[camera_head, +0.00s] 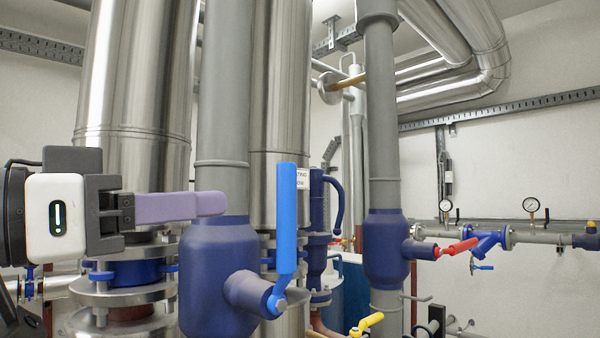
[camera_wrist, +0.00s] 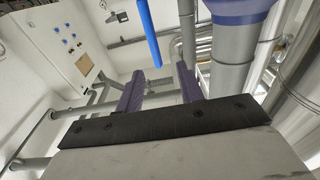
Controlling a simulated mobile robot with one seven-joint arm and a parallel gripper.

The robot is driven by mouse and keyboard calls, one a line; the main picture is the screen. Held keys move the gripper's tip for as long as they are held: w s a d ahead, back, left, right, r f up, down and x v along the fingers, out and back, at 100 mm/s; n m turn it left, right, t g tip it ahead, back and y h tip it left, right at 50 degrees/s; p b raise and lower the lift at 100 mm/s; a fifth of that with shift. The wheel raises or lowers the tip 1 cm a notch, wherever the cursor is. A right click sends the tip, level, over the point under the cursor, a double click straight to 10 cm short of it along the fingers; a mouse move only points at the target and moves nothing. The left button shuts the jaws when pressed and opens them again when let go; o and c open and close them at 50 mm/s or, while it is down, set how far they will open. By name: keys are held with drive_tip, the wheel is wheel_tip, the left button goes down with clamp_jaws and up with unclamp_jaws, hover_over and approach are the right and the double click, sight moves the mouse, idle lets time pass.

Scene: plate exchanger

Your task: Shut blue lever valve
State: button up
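The blue lever (camera_head: 286,220) stands upright on a dark blue valve body (camera_head: 218,275) on a thick grey vertical pipe. Its lower end joins a stub at the valve's right front. My gripper (camera_head: 208,204) is to the left of the lever, its purple fingers pointing right, level with the lever and apart from it. In the wrist view my gripper (camera_wrist: 160,80) has its two purple fingers spread with nothing between them. The blue lever (camera_wrist: 149,32) shows there beyond the fingertips, near the top. The lever's joint is out of that view.
A second blue valve with a red lever (camera_head: 458,247) stands to the right. A yellow lever (camera_head: 370,322) is low at the front. Shiny metal pipes (camera_head: 140,110) rise behind my gripper. A control panel (camera_wrist: 65,40) hangs on the wall in the wrist view.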

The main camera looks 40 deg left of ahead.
sight(295, 206)
drive_tip(key=shift+g, duration=0.4)
drive_tip(key=w+p, duration=0.1)
drive_tip(key=w, duration=0.3)
drive_tip(key=w+d+p, duration=0.1)
drive_tip(key=w+p, duration=0.1)
drive_tip(key=w, duration=0.2)
drive_tip(key=w+p, duration=0.1)
drive_tip(key=w, duration=0.4)
drive_tip(key=shift+d+p, duration=0.3)
drive_tip(key=shift+d, duration=0.1)
clamp_jaws()
